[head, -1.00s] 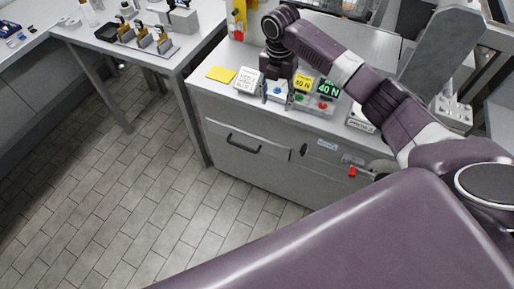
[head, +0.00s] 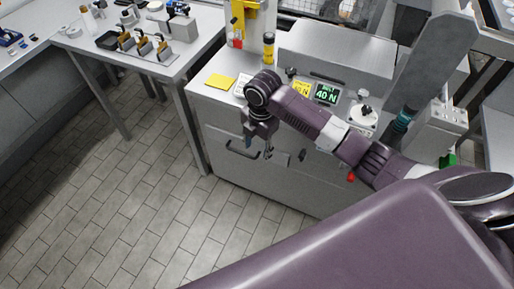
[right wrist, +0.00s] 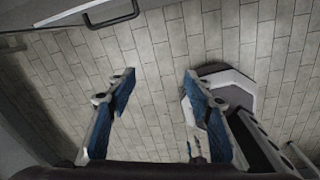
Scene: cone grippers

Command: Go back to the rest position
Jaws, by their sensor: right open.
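My right gripper (head: 257,150) hangs at the end of my purple right arm, in front of the grey cabinet (head: 225,116) in the head view. It points down, near the cabinet's drawer handle (head: 241,149). In the right wrist view its two blue-padded fingers (right wrist: 160,108) stand wide apart with only floor tiles between them, so it is open and empty. My left gripper is not in the head view.
The cabinet top holds a yellow pad (head: 221,81), a green display reading 40 N (head: 327,94) and a grey box (head: 335,52). A side table (head: 190,47) with several small tools stands at left. The tiled floor (head: 120,200) is clear.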

